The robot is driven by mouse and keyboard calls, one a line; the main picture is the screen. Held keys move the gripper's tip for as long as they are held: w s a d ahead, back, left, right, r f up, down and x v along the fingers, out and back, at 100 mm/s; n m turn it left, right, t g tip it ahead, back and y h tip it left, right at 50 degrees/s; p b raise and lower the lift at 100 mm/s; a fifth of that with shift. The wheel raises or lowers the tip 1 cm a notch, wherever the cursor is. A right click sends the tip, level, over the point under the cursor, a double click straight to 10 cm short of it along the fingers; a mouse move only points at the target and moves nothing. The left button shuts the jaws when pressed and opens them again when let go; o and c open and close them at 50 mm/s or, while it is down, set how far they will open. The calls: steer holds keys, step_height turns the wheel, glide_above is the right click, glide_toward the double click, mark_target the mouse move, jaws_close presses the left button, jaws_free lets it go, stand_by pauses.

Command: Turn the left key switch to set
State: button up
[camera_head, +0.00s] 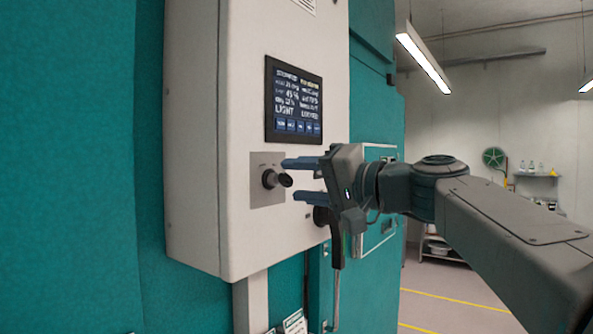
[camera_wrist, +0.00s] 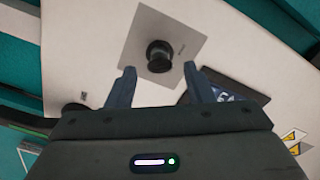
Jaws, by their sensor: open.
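The key switch (camera_head: 276,179) is a dark round knob on a grey square plate (camera_head: 262,197), on the front of a white control box (camera_head: 235,100). In the wrist view the knob (camera_wrist: 159,56) lies between and just beyond my fingertips. My gripper (camera_head: 291,180) is open, with its two fingers pointing at the switch, one higher and one lower. The fingers look apart from the knob. The small lettering beside the knob is too blurred to read, so I cannot tell its setting.
A lit screen (camera_head: 294,101) sits above the switch. A dark round part (camera_head: 321,215) shows behind my gripper on the box's lower right. Teal chamber walls (camera_head: 70,150) stand around the box. Open floor and a shelf (camera_head: 538,187) lie at the right.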

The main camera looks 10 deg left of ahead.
mark_target(293, 180)
steer(key=shift+p+x, duration=0.4)
steer(key=shift+x, duration=1.5)
steer(key=c, duration=1)
